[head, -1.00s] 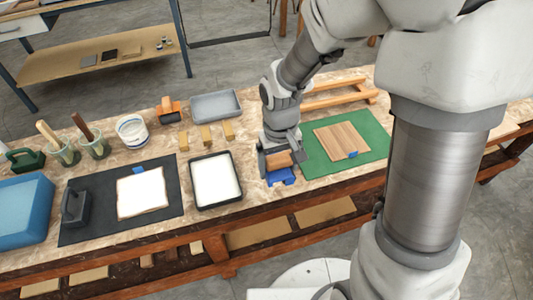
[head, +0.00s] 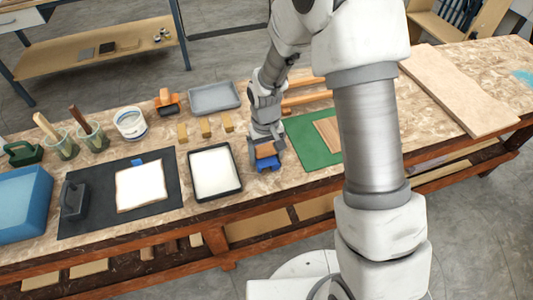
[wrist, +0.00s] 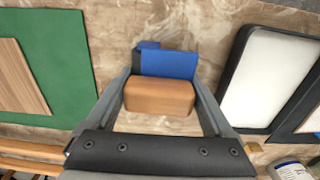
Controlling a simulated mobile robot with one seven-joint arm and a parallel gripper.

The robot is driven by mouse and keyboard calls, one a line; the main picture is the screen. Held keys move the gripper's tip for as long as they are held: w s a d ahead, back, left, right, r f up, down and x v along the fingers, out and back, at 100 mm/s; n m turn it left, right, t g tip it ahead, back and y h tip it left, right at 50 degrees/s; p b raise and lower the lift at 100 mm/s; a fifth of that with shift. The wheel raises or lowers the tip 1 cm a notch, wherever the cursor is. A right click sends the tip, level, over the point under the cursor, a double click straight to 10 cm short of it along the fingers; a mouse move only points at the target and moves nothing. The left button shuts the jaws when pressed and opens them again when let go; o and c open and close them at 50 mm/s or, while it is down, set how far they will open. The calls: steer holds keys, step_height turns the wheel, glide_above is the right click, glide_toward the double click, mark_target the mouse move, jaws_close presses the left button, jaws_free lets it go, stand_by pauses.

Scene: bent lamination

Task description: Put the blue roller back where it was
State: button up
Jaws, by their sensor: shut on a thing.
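The blue roller has a wooden handle (wrist: 158,92) and a blue front part (wrist: 168,63). My gripper (wrist: 162,85) is shut on the handle, one finger on each side in the wrist view. In the head view the blue roller (head: 268,163) and my gripper (head: 265,149) are between the black-rimmed white tray (head: 238,187) and the green mat (head: 296,130). The blue part points toward the table's front edge. I cannot tell whether the roller touches the table.
An orange-handled roller (head: 165,98) stands at the back beside a grey tray (head: 214,97). Several yellow blocks (head: 205,127) lie behind the white tray. A wooden sheet lies on the green mat, partly hidden by my arm. A long board (head: 460,90) lies at the right.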

mark_target(266, 147)
steer(key=shift+r, duration=0.1)
steer(key=shift+f+b, duration=0.4)
steer(key=shift+f, duration=0.3)
jaws_close()
steer(key=o, duration=1.3)
jaws_free()
steer(key=shift+a, duration=0.1)
steer(key=shift+o, duration=0.2)
steer(key=shift+r, duration=0.4)
step_height(266, 147, up, 13)
steer(key=shift+f+p, duration=0.1)
steer(key=shift+p, duration=0.8)
steer(key=s+d+r+m+t, duration=0.1)
steer(key=s+d+r, duration=0.2)
steer(key=r, duration=0.3)
steer(key=s+d+r+t, duration=0.1)
steer(key=s+d+r, duration=0.25)
steer(key=r, duration=0.25)
steer(key=s+d+r+m+t, duration=0.1)
steer(key=s+d+r, duration=0.2)
steer(key=s, duration=0.3)
steer(key=s+d+r+m+t, duration=0.1)
steer(key=s+d+r+t, duration=0.1)
steer(key=s, duration=0.4)
steer(key=shift+d+r+t, duration=0.3)
steer(key=shift+d+r, duration=0.15)
steer(key=shift+r, duration=0.35)
